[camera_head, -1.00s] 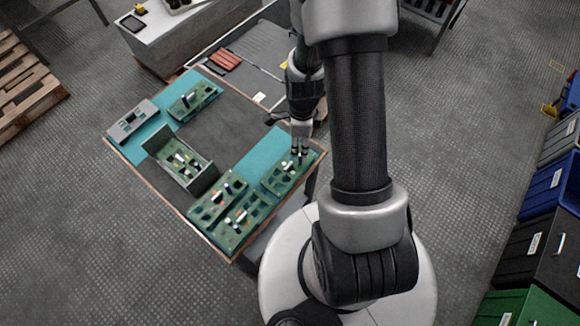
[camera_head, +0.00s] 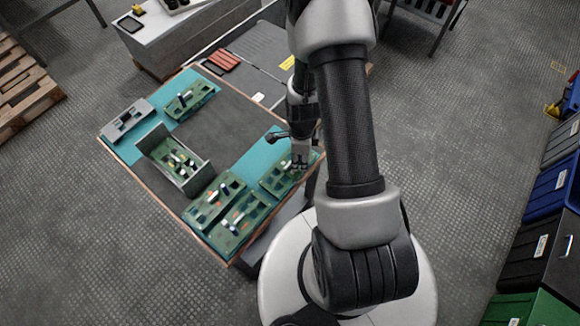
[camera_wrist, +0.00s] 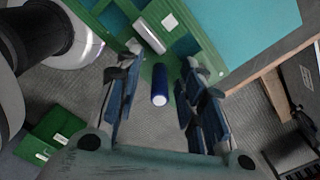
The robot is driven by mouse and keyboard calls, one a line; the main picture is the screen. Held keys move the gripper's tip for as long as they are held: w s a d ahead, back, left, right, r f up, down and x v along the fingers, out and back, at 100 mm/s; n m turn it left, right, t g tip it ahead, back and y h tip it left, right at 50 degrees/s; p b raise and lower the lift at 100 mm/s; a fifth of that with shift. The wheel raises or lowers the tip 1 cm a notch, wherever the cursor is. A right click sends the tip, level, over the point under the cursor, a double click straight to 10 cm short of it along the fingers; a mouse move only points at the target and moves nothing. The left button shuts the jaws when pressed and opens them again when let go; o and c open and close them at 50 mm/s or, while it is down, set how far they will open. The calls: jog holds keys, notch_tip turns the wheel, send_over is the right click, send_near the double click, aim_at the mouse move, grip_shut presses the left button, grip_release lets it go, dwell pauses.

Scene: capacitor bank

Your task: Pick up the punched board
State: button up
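A green punched board (camera_head: 276,180) lies on the teal mat at the table's near right corner, below my gripper (camera_head: 299,164). In the wrist view the same green board (camera_wrist: 205,40) fills the upper middle, with openings and a silver cylinder (camera_wrist: 149,36) on it. My gripper (camera_wrist: 158,82) is open, its blue-padded fingers apart. A dark blue cylinder (camera_wrist: 159,84) stands between the fingers, at the board's near edge. Neither finger clearly touches the cylinder or board. The arm hides part of the board in the head view.
Two more green boards (camera_head: 213,201) lie close to its left. A grey open tray (camera_head: 158,140) with small parts stands mid-table. Another green board (camera_head: 190,99) and a grey slotted block (camera_head: 127,119) lie on the far mat. Dark mid-table is partly clear. Bins (camera_head: 545,190) stand right.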

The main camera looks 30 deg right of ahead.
jog(key=shift+c, duration=0.3)
grip_shut()
jog(key=shift+r, duration=0.1)
notch_tip(320, 180, up, 20)
jog(key=p, duration=0.6)
